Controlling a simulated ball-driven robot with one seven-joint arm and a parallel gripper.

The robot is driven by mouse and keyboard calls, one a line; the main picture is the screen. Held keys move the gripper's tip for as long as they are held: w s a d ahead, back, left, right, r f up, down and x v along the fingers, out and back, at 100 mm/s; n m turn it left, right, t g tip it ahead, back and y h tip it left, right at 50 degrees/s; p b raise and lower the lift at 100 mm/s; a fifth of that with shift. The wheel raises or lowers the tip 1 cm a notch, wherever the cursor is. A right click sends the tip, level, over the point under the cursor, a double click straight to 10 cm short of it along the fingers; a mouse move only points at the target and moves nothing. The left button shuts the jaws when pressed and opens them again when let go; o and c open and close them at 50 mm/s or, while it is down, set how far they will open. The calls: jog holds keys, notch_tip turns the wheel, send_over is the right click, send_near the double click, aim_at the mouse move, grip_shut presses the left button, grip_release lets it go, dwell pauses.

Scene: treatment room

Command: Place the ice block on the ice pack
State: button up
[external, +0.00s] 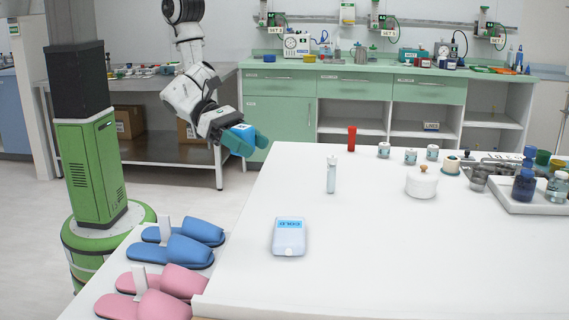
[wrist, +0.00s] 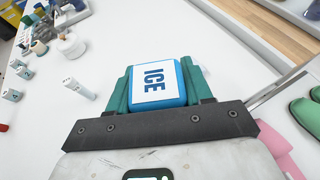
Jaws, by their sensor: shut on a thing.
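My gripper (external: 239,141) is shut on the ice block (wrist: 156,82), a blue block with a white label reading ICE. The block sits between the teal fingers in the wrist view and shows partly, as a blue patch, in the external view (external: 243,130). My gripper holds it in the air, off the table's left edge at the far side. The ice pack (external: 289,238), pale blue with a COLD label, lies flat on the white table, to the right of and nearer the camera than my gripper. I cannot make it out in the wrist view.
A small upright vial (external: 331,176) stands behind the ice pack. A white lidded jar (external: 421,186), a red cup (external: 351,138) and a tray of bottles (external: 511,199) stand farther back. Blue slippers (external: 184,250) and pink slippers (external: 160,303) line the left. Table around the pack is clear.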

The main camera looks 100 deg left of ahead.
jog(key=s+d+x, duration=0.1)
jog(key=d+x, duration=0.1)
jog(key=x, duration=0.7)
send_over(296, 232)
jog(key=f, duration=0.5)
jog(key=shift+s+a+f, duration=0.15)
jog(key=shift+s+a, duration=0.15)
jog(key=shift+a, duration=0.05)
jog(key=shift+w+d+f, duration=0.15)
jog(key=shift+w+f, duration=0.1)
jog(key=shift+f, duration=0.1)
jog(key=shift+w+d+f, duration=0.1)
jog(key=shift+f, duration=1.6)
jog(key=shift+f+b, duration=0.15)
jog(key=shift+b, duration=0.15)
jog(key=o, duration=1.1)
jog(key=shift+c, duration=0.2)
